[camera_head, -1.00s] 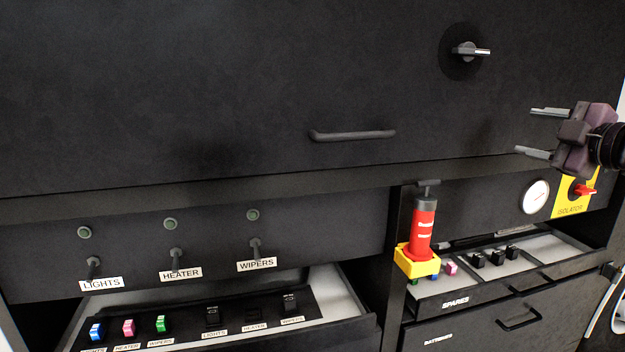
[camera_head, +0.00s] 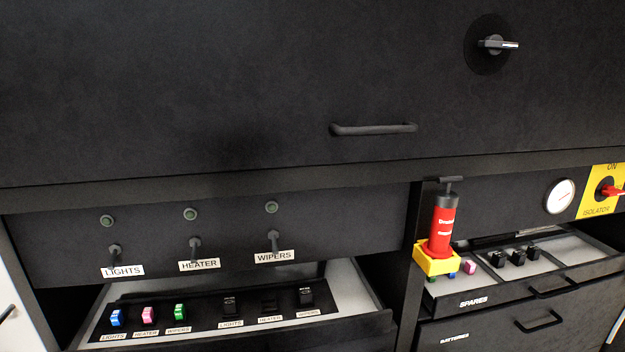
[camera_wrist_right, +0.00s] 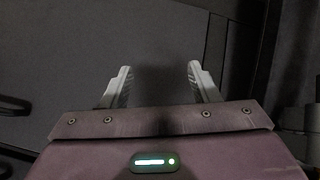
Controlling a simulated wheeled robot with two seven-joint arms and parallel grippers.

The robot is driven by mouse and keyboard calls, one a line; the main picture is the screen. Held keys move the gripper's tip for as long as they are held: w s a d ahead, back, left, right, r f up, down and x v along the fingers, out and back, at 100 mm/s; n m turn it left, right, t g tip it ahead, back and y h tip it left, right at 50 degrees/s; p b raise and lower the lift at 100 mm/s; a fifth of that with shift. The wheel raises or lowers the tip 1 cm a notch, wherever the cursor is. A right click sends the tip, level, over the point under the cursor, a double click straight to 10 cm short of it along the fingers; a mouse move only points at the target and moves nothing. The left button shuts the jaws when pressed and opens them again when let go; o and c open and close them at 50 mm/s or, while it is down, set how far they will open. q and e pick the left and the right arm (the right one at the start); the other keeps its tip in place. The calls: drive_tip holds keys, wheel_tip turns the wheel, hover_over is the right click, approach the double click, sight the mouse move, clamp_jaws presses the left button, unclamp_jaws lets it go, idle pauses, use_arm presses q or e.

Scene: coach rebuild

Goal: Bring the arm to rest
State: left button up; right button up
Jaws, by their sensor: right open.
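My right gripper (camera_wrist_right: 160,84) shows only in the right wrist view. Its two grey fingers stand apart with nothing between them. A dark panel surface lies in front of the fingers, and I cannot tell how far off it is. My right gripper is out of the head view. My left gripper is not in any view.
An upper dark panel has a handle (camera_head: 373,129) and a rotary latch (camera_head: 496,44). Below are toggle switches (camera_head: 193,246), an open fuse drawer (camera_head: 350,284), a red cylinder (camera_head: 441,228) in a yellow holder (camera_head: 436,262), a gauge (camera_head: 560,196), a red isolator switch (camera_head: 608,190) and a spares drawer (camera_head: 480,298).

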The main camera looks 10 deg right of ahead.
drive_tip(key=s+a+f+m+g, duration=0.1)
drive_tip(key=s+a+f+g, duration=0.1)
drive_tip(key=s+a+f, duration=0.5)
drive_tip(key=s+a+f+g, duration=0.2)
drive_tip(key=s+a+f, duration=0.2)
drive_tip(key=s+f, duration=0.6)
drive_tip(key=s+a+f+m+g, duration=0.15)
drive_tip(key=s+a+f, duration=0.4)
drive_tip(key=s, duration=0.65)
drive_tip(key=s+a+f+g, duration=0.1)
drive_tip(key=s+a+f, duration=0.1)
drive_tip(key=s+a, duration=0.2)
drive_tip(key=s+a+f+g, duration=0.1)
drive_tip(key=s+a+f, duration=0.1)
drive_tip(key=s, duration=0.7)
drive_tip(key=shift+s+a+n+g, duration=0.2)
drive_tip(key=shift+a+n+g, duration=0.2)
drive_tip(key=shift+a, duration=0.45)
